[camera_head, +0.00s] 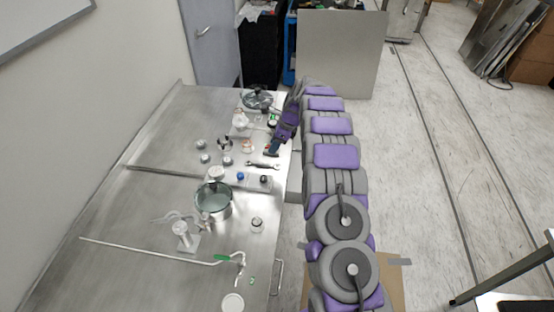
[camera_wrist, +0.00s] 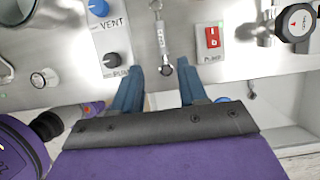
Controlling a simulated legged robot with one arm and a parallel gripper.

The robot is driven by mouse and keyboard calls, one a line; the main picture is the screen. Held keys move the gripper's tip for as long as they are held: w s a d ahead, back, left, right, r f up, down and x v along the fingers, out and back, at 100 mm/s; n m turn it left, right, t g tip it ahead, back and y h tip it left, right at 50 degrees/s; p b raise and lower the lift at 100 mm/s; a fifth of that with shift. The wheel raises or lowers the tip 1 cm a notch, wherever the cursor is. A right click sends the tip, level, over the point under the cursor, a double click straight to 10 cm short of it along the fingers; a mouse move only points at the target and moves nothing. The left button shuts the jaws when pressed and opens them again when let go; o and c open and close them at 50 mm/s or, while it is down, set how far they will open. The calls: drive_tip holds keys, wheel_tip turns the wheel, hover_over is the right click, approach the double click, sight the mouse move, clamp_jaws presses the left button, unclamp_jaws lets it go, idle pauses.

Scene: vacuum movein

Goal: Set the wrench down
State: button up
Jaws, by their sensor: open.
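The silver wrench (camera_head: 263,166) lies on the metal table close to its right edge, just below my gripper (camera_head: 271,152) in the picture. In the wrist view the wrench (camera_wrist: 162,42) runs up from my gripper (camera_wrist: 160,70), with its ring end between the two blue fingertips. The fingers are spread apart, with a visible gap on each side of the wrench. Whether the fingertips touch the table cannot be told.
The VENT panel with a blue knob (camera_wrist: 98,8) and a black knob (camera_wrist: 115,60) is left of the wrench. A red switch (camera_wrist: 212,38) is to its right, with a round gauge (camera_wrist: 296,22) beyond. A glass-topped pot (camera_head: 213,198) and several fittings stand on the table.

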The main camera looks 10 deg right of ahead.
drive_tip(key=s+a+r+n+g+h, duration=0.1)
drive_tip(key=s+a+r+n, duration=0.2)
drive_tip(key=s+r+n, duration=0.55)
drive_tip(key=s+a+r+n+g, duration=0.1)
drive_tip(key=s+a+r+n, duration=0.2)
drive_tip(key=s+r, duration=0.95)
drive_tip(key=s+d+f+n+g+h, duration=0.1)
drive_tip(key=s+n, duration=1)
drive_tip(key=s, duration=2.4)
drive_tip(key=shift+s+d+g+h, duration=0.3)
drive_tip(key=shift+d+h, duration=0.2)
drive_tip(key=shift+h, duration=0.6)
drive_tip(key=shift+w+f, duration=0.1)
